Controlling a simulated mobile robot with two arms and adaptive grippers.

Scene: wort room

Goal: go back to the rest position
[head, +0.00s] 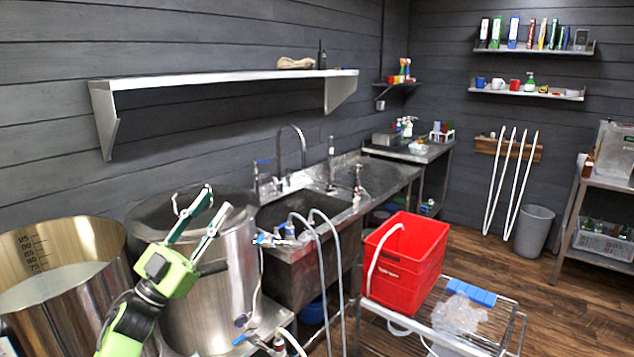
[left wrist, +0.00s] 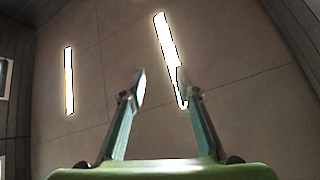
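My left gripper (head: 207,212) is raised in front of the steel kettle in the head view, pointing upward. Its two fingers stand apart with nothing between them. In the left wrist view the same gripper (left wrist: 160,90) shows its fingers spread and empty against the ceiling. My right gripper does not show in either view.
A steel kettle (head: 222,290) and a wide open pot (head: 70,317) stand close to my left arm. A sink (head: 290,212) lies behind. A red crate (head: 415,262) sits on a wire cart (head: 505,318). A wall shelf (head: 230,78) hangs above. Floor shows at right.

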